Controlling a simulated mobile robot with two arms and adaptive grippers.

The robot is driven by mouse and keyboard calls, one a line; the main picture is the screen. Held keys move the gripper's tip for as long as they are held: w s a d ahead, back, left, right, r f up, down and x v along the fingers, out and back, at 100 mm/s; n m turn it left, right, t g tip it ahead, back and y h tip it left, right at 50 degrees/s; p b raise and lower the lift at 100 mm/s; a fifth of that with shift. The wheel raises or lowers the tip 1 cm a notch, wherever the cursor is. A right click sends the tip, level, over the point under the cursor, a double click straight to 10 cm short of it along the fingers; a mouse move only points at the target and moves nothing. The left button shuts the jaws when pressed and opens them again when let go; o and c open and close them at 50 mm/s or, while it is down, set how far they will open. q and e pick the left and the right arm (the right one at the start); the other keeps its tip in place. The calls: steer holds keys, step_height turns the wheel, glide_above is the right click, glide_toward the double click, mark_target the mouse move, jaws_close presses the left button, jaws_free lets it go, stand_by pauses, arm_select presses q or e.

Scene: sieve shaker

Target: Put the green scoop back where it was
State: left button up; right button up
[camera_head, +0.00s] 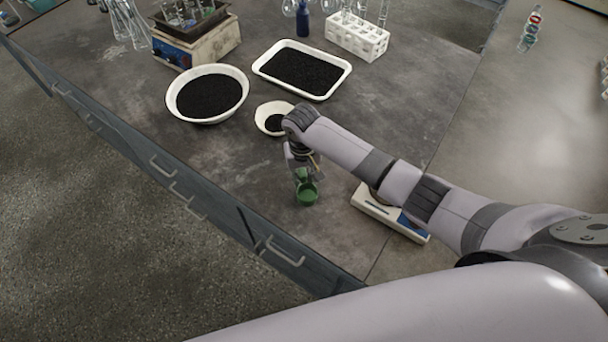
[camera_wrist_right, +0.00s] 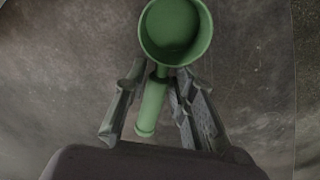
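The green scoop (camera_head: 307,193) is in the head view near the front edge of the dark bench, below my right gripper (camera_head: 302,167). In the right wrist view the scoop (camera_wrist_right: 176,32) shows its round cup beyond the fingertips. Its handle points back between the two fingers of my right gripper (camera_wrist_right: 160,72). The fingers stand apart, with bench visible between the left finger and the handle. I see no firm contact on both sides. Whether the scoop rests on the bench is unclear. My left gripper is not in view.
A small white bowl (camera_head: 260,117) of black grains is behind the gripper. A larger round bowl (camera_head: 172,99) and a rectangular tray (camera_head: 262,72) stand farther back. A white scale (camera_head: 372,204) is partly under my right arm. Bench left of the scoop is clear.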

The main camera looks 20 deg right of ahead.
mark_target(303, 177)
steer(key=shift+o, duration=1.2)
steer(key=shift+r, duration=0.2)
step_height(303, 177, up, 12)
steer(key=b, duration=0.1)
steer(key=shift+w+a, duration=0.15)
